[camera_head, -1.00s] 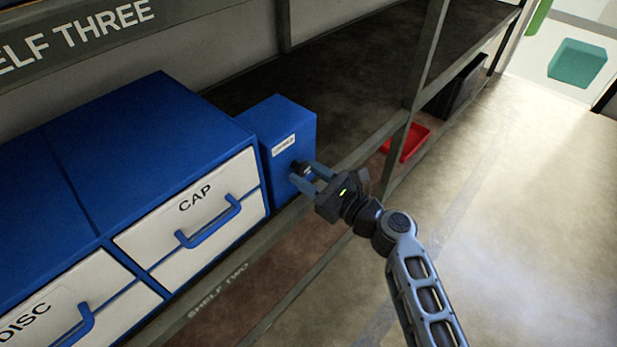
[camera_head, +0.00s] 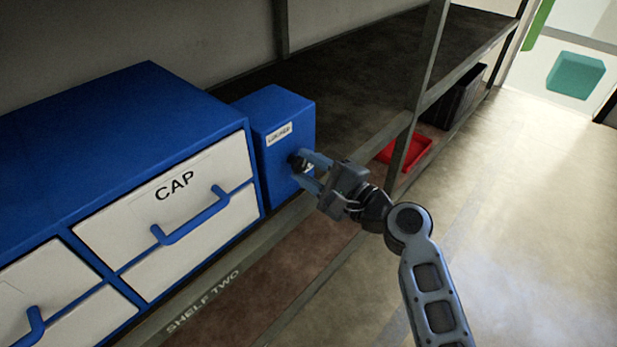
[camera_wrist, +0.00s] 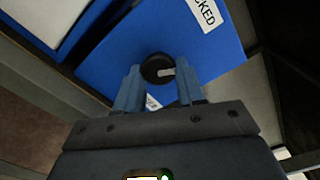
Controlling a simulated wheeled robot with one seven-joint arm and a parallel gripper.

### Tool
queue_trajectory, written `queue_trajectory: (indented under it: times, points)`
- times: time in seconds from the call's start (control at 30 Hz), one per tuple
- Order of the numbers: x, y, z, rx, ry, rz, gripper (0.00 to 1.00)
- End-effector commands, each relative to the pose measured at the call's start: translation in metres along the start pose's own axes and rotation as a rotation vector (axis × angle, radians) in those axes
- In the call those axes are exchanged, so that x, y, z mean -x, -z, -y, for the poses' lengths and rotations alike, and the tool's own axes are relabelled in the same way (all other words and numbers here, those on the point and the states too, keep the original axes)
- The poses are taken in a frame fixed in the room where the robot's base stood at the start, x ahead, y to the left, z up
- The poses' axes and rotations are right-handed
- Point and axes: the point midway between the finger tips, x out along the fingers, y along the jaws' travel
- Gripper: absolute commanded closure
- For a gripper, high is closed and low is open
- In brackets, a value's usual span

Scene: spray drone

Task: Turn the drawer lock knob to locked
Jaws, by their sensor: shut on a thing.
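The drawer lock knob (camera_wrist: 155,66) is a dark round knob with a pale pointer mark, on the front of a blue box (camera_head: 268,107). In the head view the knob (camera_head: 297,160) is partly hidden by my fingers. My gripper (camera_head: 307,171) is shut on the knob; in the wrist view its two blue fingers (camera_wrist: 159,84) are on either side of it. The pale mark points right in the wrist view. A white LOCKED label (camera_wrist: 206,13) is beyond the knob at the upper right. A second white label (camera_wrist: 153,103) is mostly hidden between the fingers.
A blue cabinet with white drawer fronts, one marked CAP (camera_head: 205,163), stands left of the box. A shelf upright (camera_head: 421,85) rises behind my gripper, with a red tray (camera_head: 410,150) and a dark bin (camera_head: 455,98) beyond. The floor at right is clear.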

Motion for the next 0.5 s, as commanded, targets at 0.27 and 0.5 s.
queue_trajectory:
  times: [0.27, 0.5]
  points:
    - [0.0002, 0.0017, -0.0033, 0.241, 0.0, 0.001, 0.92]
    - [0.0001, 0.001, -0.0017, 0.394, -0.002, 0.001, 0.92]
